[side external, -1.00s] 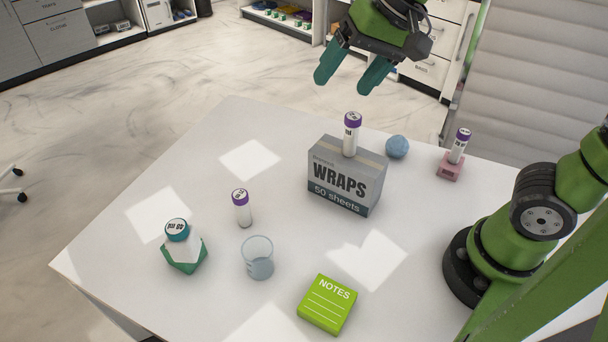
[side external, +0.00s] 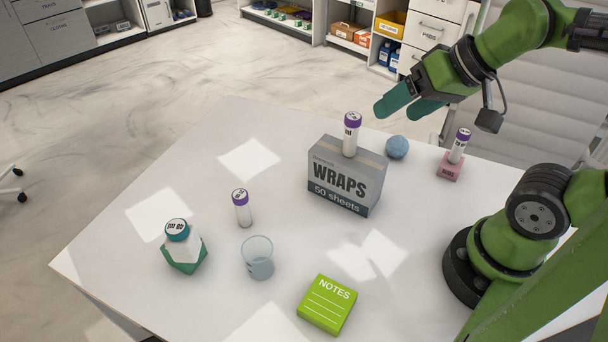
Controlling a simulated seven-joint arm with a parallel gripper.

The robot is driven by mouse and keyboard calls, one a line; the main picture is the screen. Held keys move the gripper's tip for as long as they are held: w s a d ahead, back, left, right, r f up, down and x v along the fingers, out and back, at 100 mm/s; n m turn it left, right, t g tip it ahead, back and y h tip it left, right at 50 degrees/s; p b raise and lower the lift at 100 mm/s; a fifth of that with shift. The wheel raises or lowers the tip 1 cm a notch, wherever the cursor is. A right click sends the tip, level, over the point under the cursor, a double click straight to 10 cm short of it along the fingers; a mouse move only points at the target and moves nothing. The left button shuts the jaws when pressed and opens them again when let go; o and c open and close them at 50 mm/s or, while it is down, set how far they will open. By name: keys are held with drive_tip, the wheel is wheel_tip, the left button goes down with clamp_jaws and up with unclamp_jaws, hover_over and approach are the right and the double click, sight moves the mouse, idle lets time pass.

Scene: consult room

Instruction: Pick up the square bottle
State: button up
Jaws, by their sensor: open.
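The square bottle (side external: 186,252) stands upright at the left of the white table, with a white and green body and a teal cap. My gripper (side external: 402,108) is open and empty, with teal fingers. It is in the air at the back right, above and behind the grey WRAPS box, far from the bottle. Nothing hides the bottle.
A purple-capped tube (side external: 242,208) and a clear beaker (side external: 258,258) stand just right of the bottle. The WRAPS box (side external: 345,178) carries another tube (side external: 352,134). A blue ball (side external: 397,147), a pink holder with a tube (side external: 450,168) and green notes (side external: 327,304) are farther right.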

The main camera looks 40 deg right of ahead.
idle(0.5)
drive_tip(key=n+g+y, duration=0.2)
drive_tip(key=n+g, duration=0.1)
drive_tip(key=n, duration=1)
approach(181, 237)
drive_tip(key=x, duration=0.2)
drive_tip(key=d+x, duration=0.1)
drive_tip(key=x, duration=0.1)
drive_tip(key=w+x, duration=0.1)
drive_tip(key=x, duration=0.2)
drive_tip(key=shift+d+f, duration=0.1)
drive_tip(key=shift+d, duration=0.15)
drive_tip(key=shift+a+x, duration=0.2)
drive_tip(key=shift+x, duration=2.6)
drive_tip(key=c, duration=1.1)
